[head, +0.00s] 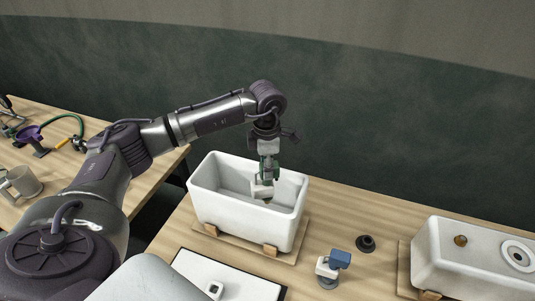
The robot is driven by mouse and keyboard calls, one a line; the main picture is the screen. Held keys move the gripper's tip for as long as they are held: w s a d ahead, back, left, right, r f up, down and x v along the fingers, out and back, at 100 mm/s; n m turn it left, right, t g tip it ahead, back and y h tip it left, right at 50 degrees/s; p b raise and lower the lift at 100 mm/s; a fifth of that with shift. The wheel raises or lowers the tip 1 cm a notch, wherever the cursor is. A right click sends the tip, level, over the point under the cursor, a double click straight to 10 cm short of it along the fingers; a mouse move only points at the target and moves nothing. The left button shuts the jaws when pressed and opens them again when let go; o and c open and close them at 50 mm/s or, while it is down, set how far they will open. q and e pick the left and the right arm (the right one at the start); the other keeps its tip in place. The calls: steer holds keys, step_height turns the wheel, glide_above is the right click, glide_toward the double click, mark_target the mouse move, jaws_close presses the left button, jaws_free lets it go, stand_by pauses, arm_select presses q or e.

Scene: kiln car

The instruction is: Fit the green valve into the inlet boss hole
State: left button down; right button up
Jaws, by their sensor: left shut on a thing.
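The green valve (262,188) has a pale body and a green upper part. It is down inside the white open tank (247,226), toward its right end. My left gripper (268,170) points straight down over the tank and is shut on the valve's upper part. The valve looks about upright. The inlet boss hole is hidden by the tank's front wall, so I cannot tell whether the valve touches it or is above it. My right gripper is not in view.
A blue-topped valve (328,268) and a black round part (366,243) stand on the table to the right. A second white tank (470,262) with a brass knob is at far right. A white board (235,284) lies in front.

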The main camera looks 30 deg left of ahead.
mark_target(267, 182)
arm_select(q)
steer(key=shift+f, duration=0.75)
steer(key=shift+w+f, duration=0.1)
steer(key=shift+f, duration=0.05)
steer(key=shift+b, duration=0.3)
steer(key=shift+f, duration=0.25)
steer(key=shift+f+b, duration=1.95)
steer(key=shift+f, duration=0.1)
